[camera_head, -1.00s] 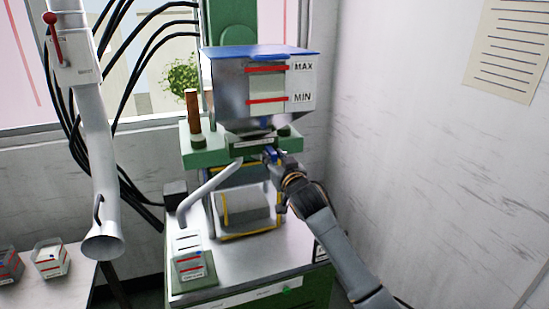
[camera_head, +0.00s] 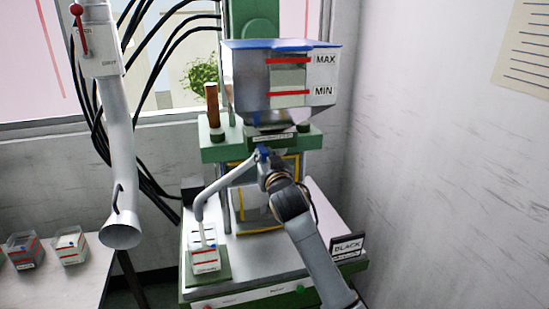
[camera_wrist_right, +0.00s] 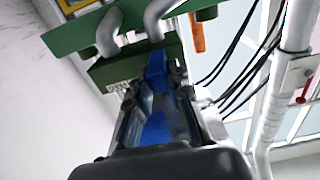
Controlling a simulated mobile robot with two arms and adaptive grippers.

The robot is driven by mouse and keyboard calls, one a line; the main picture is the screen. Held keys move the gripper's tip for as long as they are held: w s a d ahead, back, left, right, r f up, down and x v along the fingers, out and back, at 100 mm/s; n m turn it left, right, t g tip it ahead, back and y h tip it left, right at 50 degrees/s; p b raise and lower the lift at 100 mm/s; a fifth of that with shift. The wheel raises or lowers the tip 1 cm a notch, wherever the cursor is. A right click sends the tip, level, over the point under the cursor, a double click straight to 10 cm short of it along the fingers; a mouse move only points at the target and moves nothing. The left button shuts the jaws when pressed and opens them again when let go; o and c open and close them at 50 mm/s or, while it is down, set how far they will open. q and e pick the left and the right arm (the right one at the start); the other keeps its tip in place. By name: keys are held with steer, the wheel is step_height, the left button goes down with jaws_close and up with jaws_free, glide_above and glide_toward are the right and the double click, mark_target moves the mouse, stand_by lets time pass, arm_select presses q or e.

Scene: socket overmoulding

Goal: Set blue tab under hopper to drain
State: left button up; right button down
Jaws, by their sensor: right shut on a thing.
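The hopper (camera_head: 246,84) is a grey metal box with a blue lid, a window and red MAX and MIN lines. The blue tab (camera_wrist_right: 157,105) sits under the hopper at the green block. My right gripper (camera_head: 264,160) is shut on the tab, which mostly fills the space between the fingers in the right wrist view. A pale drain pipe (camera_head: 222,182) slopes down left from below the hopper to a clear box (camera_head: 204,262). A pale streak shows between pipe end and box. My left gripper is out of view.
A brown-handled post (camera_head: 212,108) stands left of the hopper. A BLACK sign (camera_head: 347,246) stands at the bench's right. A large grey tube (camera_head: 119,170) with a red lever hangs at left. Clear boxes (camera_head: 70,249) sit on the white side table.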

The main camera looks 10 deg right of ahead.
steer(key=c, duration=1.4)
jaws_free()
steer(key=shift+a, duration=0.2)
steer(key=shift+o, duration=0.9)
steer(key=shift+a, duration=0.2)
steer(key=shift+d, duration=0.1)
steer(key=shift+s, duration=0.1)
steer(key=s, duration=1.1)
steer(key=shift+s+d, duration=0.15)
steer(key=shift+s, duration=0.25)
steer(key=shift+f, duration=0.1)
